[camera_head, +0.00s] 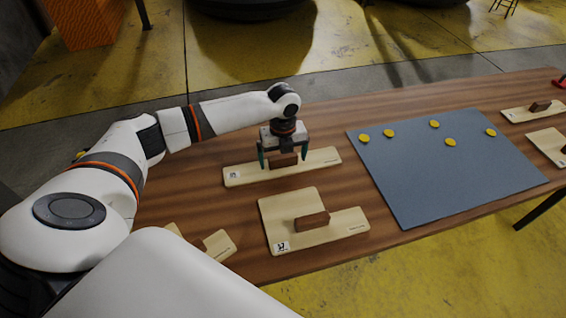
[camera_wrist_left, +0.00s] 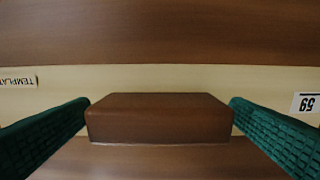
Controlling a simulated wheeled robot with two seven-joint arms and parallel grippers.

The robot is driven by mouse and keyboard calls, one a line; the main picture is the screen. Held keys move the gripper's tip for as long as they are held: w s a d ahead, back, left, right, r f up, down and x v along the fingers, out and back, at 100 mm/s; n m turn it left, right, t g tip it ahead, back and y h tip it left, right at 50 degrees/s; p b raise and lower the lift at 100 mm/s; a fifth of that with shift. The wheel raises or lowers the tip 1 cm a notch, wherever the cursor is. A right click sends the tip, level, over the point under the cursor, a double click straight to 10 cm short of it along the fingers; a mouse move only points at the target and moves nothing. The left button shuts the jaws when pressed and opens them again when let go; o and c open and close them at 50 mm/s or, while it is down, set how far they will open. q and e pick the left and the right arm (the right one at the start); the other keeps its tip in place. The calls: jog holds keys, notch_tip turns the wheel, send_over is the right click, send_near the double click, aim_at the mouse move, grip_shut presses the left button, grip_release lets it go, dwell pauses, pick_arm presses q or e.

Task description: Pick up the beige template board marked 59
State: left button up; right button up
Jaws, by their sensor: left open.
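The beige template board (camera_head: 322,158) is a long narrow strip lying flat on the table, with a brown block handle (camera_head: 284,160) at its middle. In the left wrist view the board (camera_wrist_left: 60,76) carries a label reading 59 (camera_wrist_left: 307,102), upside down, and printed lettering at the left. My left gripper (camera_head: 284,160) is open above the board. My right gripper is not in view.
An L-shaped beige board (camera_head: 285,212) with a handle lies just in front, and another board (camera_head: 220,244) is partly hidden by my arm. A grey-blue sheet (camera_head: 430,180) with several yellow discs lies to the right. More boards (camera_head: 530,112) lie at the far right.

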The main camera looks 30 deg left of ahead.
pick_arm(q)
jog(key=shift+f, duration=0.2)
jog(key=c, duration=1.1)
jog(key=shift+c, duration=0.2)
jog(key=shift+r, duration=0.15)
